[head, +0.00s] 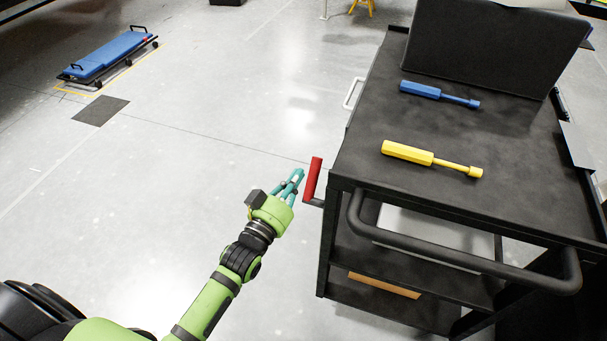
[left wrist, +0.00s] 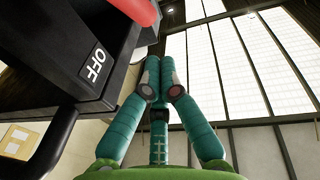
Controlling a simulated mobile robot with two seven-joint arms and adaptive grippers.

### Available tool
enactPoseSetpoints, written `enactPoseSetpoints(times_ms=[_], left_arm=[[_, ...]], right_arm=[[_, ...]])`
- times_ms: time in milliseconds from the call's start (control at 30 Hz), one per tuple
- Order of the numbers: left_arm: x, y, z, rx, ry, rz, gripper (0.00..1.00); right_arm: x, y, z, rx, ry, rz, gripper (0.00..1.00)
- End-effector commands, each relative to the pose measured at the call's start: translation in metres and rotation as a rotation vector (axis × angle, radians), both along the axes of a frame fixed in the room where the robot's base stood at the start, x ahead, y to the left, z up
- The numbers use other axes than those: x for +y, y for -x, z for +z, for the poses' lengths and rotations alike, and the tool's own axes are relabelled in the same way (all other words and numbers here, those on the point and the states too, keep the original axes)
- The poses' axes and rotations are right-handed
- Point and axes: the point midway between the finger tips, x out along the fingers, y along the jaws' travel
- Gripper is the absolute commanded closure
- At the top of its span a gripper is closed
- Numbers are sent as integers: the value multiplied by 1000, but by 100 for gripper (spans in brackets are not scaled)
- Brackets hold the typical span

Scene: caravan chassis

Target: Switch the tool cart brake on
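The black tool cart (head: 365,150) stands at the right of the head view. Its red brake lever (head: 313,178) sticks up at the cart's left near corner. In the left wrist view the red lever (left wrist: 135,10) is at the top edge, above a black block with a white "OFF" label (left wrist: 97,65). My left gripper (head: 299,178), green with teal fingers, is just left of the lever and apart from it. Its fingers (left wrist: 160,65) hold nothing that I can see. My right gripper is out of view.
A blue screwdriver-like tool (head: 438,95), a yellow one (head: 430,158) and a black case (head: 485,45) lie on the cart. A black push handle (head: 460,257) juts from its near side. A blue creeper (head: 110,55) is far left. The floor left of the cart is clear.

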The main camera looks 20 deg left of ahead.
Motion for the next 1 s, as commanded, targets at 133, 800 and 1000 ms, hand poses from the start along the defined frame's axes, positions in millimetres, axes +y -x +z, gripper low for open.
enactPoseSetpoints(times_ms=[133, 800, 1000], left_arm=[[-6, -18, -14, 1, 1, -1, 100], [-10, -31, -25, 3, 1, -1, 100], [-9, -34, -21, 40, -1, 0, 100]], right_arm=[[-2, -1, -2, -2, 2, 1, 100], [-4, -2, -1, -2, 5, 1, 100], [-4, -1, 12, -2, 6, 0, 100]])
